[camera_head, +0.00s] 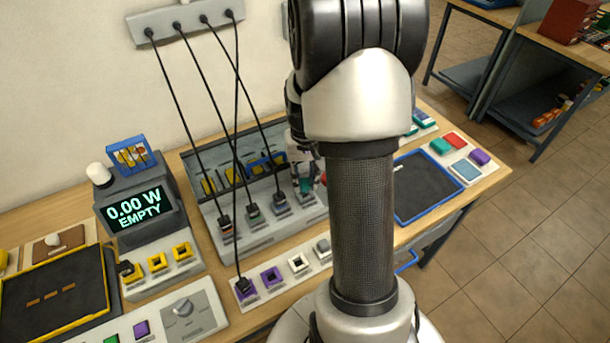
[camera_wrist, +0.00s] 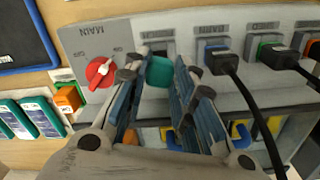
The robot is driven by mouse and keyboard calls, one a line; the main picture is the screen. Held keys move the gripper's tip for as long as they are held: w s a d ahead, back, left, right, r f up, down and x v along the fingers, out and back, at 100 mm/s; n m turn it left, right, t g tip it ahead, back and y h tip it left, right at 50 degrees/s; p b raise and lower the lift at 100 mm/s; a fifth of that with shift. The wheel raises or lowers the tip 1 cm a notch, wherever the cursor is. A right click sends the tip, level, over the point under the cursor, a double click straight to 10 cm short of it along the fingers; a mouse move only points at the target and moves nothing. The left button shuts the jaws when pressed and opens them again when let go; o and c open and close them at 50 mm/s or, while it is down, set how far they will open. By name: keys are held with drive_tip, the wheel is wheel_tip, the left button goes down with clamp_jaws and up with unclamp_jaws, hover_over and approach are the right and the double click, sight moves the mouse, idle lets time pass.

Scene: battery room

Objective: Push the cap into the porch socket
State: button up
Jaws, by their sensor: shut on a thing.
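The teal cap (camera_wrist: 159,72) is between my gripper's fingertips (camera_wrist: 158,78) in the wrist view. My gripper (camera_head: 303,172) is shut on it, over the right part of the grey sloped panel. The cap (camera_head: 305,187) shows small below the fingers in the head view. A dark socket (camera_wrist: 157,46) lies just beyond the cap, between the red MAIN knob (camera_wrist: 100,72) and a blue socket with a plug. Its label is too small to read, so I cannot be sure it is the porch socket. I cannot tell whether the cap touches it.
Corded plugs (camera_head: 225,224) stand in the panel left of my gripper, their black cords rising to a wall strip (camera_head: 187,20). A meter (camera_head: 137,209) reads 0.00 W EMPTY. A blue-rimmed dark tray (camera_head: 428,187) lies right of my arm. My arm hides part of the bench.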

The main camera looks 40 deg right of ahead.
drive_tip(key=shift+f+b, duration=0.4)
drive_tip(key=shift+f, duration=0.45)
drive_tip(key=shift+r+p, duration=0.25)
drive_tip(key=shift+p, duration=0.15)
idle(0.9)
drive_tip(key=shift+r+p, duration=0.35)
drive_tip(key=shift+r, duration=0.05)
drive_tip(key=shift+r, duration=0.2)
drive_tip(key=shift+f+b, duration=0.65)
drive_tip(key=shift+f, duration=0.6)
idle(0.8)
drive_tip(key=o, duration=0.6)
drive_tip(key=shift+c, duration=0.2)
